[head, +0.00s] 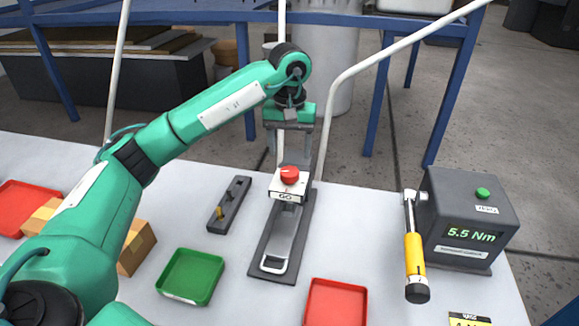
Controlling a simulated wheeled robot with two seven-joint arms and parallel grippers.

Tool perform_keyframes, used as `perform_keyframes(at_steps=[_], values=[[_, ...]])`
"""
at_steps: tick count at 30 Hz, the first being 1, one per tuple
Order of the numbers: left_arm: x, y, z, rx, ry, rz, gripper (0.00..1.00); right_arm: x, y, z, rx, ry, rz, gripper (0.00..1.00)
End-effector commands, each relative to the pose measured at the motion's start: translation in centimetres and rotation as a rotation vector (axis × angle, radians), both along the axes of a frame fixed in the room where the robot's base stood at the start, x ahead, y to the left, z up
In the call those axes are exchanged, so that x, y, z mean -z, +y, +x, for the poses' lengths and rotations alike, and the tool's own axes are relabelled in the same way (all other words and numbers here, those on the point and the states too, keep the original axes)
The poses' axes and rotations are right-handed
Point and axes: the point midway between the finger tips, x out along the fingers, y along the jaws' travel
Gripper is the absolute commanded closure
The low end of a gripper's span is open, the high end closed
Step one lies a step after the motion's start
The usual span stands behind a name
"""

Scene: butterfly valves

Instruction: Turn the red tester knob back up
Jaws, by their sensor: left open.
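The red knob (289,176) sits on top of a white block marked "GO" on the tester (270,245), a dark narrow stand with a metal loop handle at its near end. My left gripper (290,148) comes down from above, just over and behind the knob in the picture. Its fingers are spread apart and empty. I cannot tell exactly how far above the knob they are. My right gripper is not in view.
A dark rack with pegs (229,204) lies left of the tester. A green tray (190,276) and a red tray (336,304) are in front. A torque box (468,220) reading 5.5 Nm, with a yellow-handled wrench (415,262), stands at right. White pipes rise behind.

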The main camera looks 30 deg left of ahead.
Motion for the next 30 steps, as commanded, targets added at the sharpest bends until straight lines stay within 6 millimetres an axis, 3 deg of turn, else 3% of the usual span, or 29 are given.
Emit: perform_keyframes(at_steps=[6,12,24,30], values=[[3.5,0.0,-0.1,-0.001,0.002,-0.001,0.36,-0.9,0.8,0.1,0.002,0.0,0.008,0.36],[5.7,0.0,0.0,-0.001,0.0,-0.001,0.36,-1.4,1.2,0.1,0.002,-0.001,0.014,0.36],[6.4,0.0,0.0,-0.001,-0.002,0.0,0.36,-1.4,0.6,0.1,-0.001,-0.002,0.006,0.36],[6.4,0.0,0.0,-0.001,-0.001,-0.001,0.73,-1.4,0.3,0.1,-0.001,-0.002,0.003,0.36]])
